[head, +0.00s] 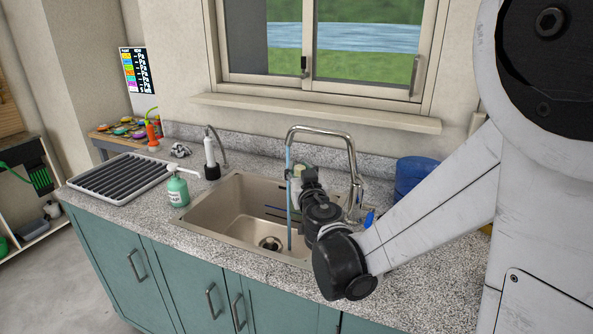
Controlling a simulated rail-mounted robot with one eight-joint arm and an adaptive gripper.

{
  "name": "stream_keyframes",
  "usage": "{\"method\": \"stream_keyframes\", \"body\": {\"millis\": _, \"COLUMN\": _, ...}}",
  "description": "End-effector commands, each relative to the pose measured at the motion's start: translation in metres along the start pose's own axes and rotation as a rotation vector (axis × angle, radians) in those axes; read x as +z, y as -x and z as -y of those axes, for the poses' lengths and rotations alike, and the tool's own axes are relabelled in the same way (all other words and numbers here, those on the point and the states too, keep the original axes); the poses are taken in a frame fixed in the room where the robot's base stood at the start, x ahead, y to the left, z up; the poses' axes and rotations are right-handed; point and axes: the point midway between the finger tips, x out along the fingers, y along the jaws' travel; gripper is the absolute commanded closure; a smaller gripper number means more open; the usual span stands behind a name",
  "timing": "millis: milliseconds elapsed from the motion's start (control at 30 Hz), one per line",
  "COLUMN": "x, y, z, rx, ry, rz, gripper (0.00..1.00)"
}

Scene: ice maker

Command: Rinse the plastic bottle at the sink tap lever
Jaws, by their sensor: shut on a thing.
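The steel sink tap (350,160) arches over the right side of the sink (232,212). A thin blue stream of water (289,225) falls from its spout to near the drain. My gripper (305,178) is over the sink, beside the stream and under the arch. It is shut on the plastic bottle (299,170), of which only a small pale piece shows; my gripper and wrist hide the rest. I cannot tell whether water enters the bottle. A blue piece, perhaps the tap lever (369,219), shows at the tap's base, partly behind my arm.
A green soap bottle (178,188) and a white dispenser (210,155) stand left of the sink. A drying rack (120,178) lies farther left. A blue container (412,175) stands right of the tap. The window sill (318,112) juts out above. The front right counter is clear.

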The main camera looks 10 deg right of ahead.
Motion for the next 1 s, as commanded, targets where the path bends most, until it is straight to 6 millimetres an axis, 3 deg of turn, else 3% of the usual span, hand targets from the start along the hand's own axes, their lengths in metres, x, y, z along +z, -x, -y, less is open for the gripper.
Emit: {"method": "stream_keyframes", "body": {"millis": 1000, "x": 0.019, "y": -0.083, "z": 0.02, "rx": -0.001, "ry": 0.0, "rz": 0.0, "gripper": 0.99}}
